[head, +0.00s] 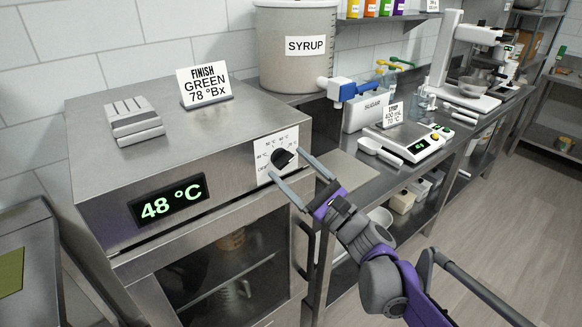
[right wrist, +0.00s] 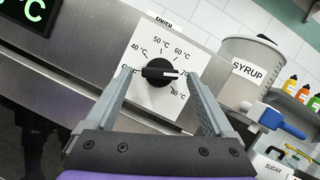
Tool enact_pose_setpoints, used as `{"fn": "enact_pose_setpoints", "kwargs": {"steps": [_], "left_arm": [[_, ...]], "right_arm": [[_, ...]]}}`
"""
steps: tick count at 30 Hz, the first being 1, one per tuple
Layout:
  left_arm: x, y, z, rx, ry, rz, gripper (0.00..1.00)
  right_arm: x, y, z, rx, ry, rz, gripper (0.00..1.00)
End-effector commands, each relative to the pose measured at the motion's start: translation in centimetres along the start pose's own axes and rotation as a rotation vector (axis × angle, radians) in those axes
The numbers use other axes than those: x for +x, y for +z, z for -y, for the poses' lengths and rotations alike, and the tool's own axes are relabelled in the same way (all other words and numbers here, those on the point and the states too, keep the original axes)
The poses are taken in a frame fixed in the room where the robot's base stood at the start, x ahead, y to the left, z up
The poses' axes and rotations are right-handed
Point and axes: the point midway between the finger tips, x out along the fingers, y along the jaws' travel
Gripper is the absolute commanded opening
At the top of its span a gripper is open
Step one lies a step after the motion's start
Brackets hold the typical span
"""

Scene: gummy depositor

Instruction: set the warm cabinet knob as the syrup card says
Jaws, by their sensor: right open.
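The warm cabinet (head: 190,110) has a lit display (head: 168,200) reading 48 °C. Its black knob (head: 284,158) sits on a white dial plate marked OFF and 40 to 80 °C. In the right wrist view the knob (right wrist: 160,72) has its white pointer toward the right, at about the 70 °C mark. My right gripper (head: 288,167) is open, its fingers either side of the knob in the picture; I cannot tell whether they touch it. The syrup card (head: 393,114) reads 400 mL and what looks like 70 °C; the small print is hard to read. My left gripper is not in view.
On the cabinet top are a card (head: 205,84) reading FINISH GREEN 78 °Bx and a small metal block (head: 134,120). The SYRUP bucket (head: 298,50) stands behind. A scale (head: 410,140) sits on the right counter. The cabinet door handle (head: 303,248) is below the knob.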

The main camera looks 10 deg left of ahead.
Motion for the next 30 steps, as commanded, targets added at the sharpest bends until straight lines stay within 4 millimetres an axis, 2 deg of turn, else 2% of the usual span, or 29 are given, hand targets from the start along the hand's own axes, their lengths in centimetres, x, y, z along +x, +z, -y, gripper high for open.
{"fn": "enact_pose_setpoints", "kwargs": {"steps": [9, 15, 21, 30], "left_arm": [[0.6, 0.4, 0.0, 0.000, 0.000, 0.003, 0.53], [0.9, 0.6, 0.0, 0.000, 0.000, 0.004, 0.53], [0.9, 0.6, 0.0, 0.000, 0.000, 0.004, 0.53], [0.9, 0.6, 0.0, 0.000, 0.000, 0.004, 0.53]], "right_arm": [[-6.2, -0.1, 0.1, -0.001, -0.003, -0.003, 0.88], [-9.2, -0.1, 0.0, 0.000, -0.002, -0.001, 0.88], [-10.2, 0.0, 0.0, 0.000, 0.000, 0.000, 0.88], [-10.2, 0.0, 0.0, 0.000, 0.000, 0.000, 0.88]]}}
